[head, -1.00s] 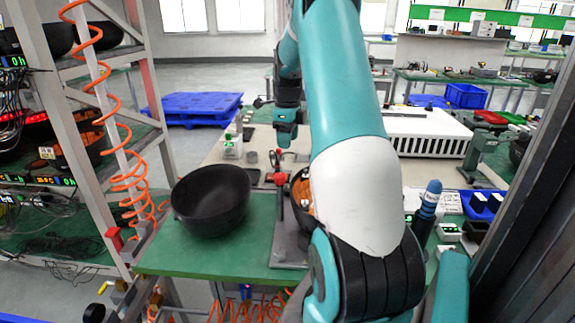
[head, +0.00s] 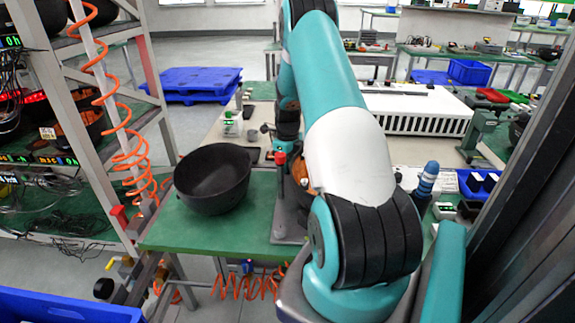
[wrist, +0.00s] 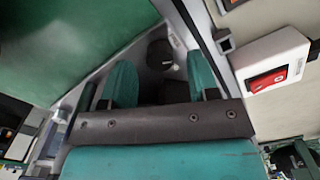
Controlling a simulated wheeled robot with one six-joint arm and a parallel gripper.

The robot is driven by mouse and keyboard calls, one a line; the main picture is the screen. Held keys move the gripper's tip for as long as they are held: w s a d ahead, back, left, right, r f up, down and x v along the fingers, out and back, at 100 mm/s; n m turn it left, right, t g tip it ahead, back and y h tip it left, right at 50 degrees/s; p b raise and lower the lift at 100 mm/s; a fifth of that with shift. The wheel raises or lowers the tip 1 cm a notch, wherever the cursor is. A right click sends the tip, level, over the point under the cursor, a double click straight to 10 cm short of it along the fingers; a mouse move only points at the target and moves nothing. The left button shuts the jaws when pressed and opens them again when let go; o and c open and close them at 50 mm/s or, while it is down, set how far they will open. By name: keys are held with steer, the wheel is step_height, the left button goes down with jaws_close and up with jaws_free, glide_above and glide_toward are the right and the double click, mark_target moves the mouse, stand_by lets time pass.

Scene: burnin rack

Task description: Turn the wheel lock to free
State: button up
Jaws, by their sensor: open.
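I cannot make out the wheel lock with certainty in either view. My gripper (wrist: 161,82) is open in the wrist view, its two teal fingers apart with dark space between them. A small dark rounded part (wrist: 158,54) shows just beyond the fingertips, near a grey metal strip; I cannot tell whether it is part of a lock. Nothing is visibly held. In the head view my arm runs away from me over the bench, and its far end hangs down behind a red-topped post (head: 281,159), with the fingertips hidden.
A black bowl (head: 213,180) sits on the green bench (head: 165,233). A grey rack (head: 98,110) with an orange coiled hose (head: 124,130) stands left. A white box with a red switch (wrist: 270,79) is right of my gripper. Blue pallets (head: 190,85) lie behind.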

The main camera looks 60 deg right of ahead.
steer(key=shift+f, duration=0.8)
steer(key=c, duration=0.9)
steer(key=n, duration=0.4)
steer(key=shift+n, duration=0.4)
steer(key=shift+c, duration=0.2)
steer(key=o, duration=0.9)
steer(key=shift+o, duration=0.2)
steer(key=shift+r, duration=0.1)
step_height(320, 180, up, 17)
steer(key=b, duration=0.2)
steer(key=shift+r, duration=0.15)
